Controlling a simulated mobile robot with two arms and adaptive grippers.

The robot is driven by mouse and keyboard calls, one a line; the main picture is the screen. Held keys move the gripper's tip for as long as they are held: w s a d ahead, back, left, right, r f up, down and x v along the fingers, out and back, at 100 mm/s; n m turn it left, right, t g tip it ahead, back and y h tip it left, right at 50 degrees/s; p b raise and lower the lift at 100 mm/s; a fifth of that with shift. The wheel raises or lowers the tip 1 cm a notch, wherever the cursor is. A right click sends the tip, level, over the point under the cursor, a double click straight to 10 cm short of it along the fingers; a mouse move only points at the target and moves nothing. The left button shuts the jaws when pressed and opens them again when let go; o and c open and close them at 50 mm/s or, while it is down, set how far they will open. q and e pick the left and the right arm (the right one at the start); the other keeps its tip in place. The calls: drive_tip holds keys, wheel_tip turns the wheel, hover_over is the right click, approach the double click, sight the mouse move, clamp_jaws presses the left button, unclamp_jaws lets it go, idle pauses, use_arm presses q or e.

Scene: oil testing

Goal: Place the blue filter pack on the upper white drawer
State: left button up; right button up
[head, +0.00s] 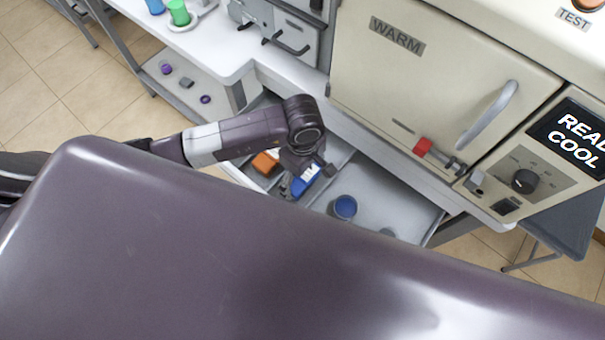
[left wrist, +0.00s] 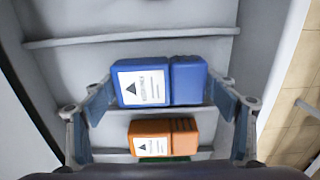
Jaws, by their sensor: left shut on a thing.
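The blue filter pack (head: 308,178) has a white label. It is at the open white drawer (head: 385,190), in the middle of the head view. My left gripper (head: 300,184) is shut on it. In the left wrist view the blue filter pack (left wrist: 188,82) lies between the fingers of my left gripper (left wrist: 163,104), over the drawer's dividers. I cannot tell whether its underside touches the drawer. My right gripper is not in view.
An orange pack (head: 265,163) sits in the drawer, with a green one (left wrist: 165,158) beside it in the wrist view. A round blue-topped container (head: 344,207) stands in the right compartment. The beige WARM cabinet (head: 420,80) rises behind the drawer.

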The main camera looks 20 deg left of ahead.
use_arm(q)
drive_tip(key=shift+f, duration=0.15)
drive_tip(key=o, duration=1.4)
drive_tip(key=shift+r, duration=0.2)
drive_tip(key=shift+r, duration=0.2)
drive_tip(key=shift+r+b, duration=1.05)
drive_tip(key=shift+r, duration=4.8)
